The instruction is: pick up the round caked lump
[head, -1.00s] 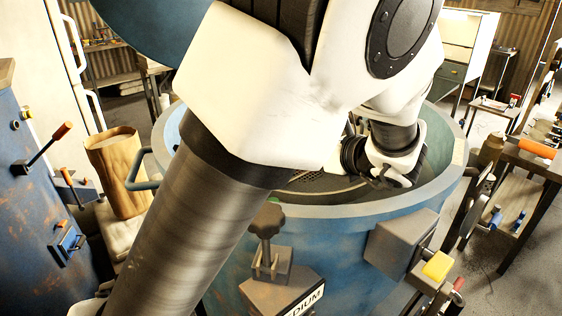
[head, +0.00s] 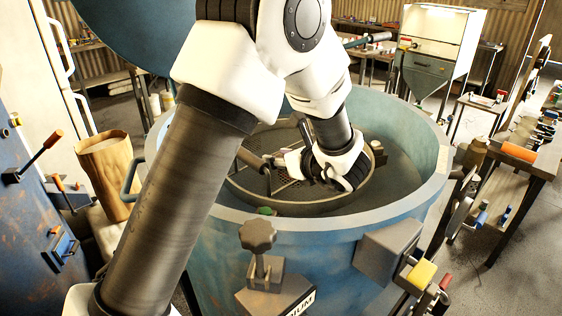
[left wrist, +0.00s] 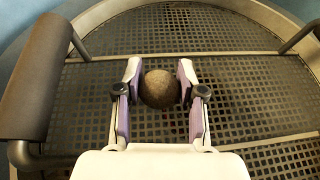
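The round caked lump (left wrist: 160,88) is a brown, rough ball in the left wrist view. It lies between the two fingertips of my left gripper (left wrist: 160,80), above or on a dark mesh screen (left wrist: 240,80). The gap between the fingers is about as wide as the lump; I cannot tell whether both pads press on it. In the head view my left gripper (head: 270,162) reaches down into the blue pot (head: 330,226), low over the screen. The lump cannot be made out there. My right gripper is not in view.
The pot's wide rim surrounds my left wrist. A padded bar (left wrist: 40,75) and metal rails stand close beside the gripper. A black knob (head: 258,236) and a grey box (head: 388,250) are on the pot's front.

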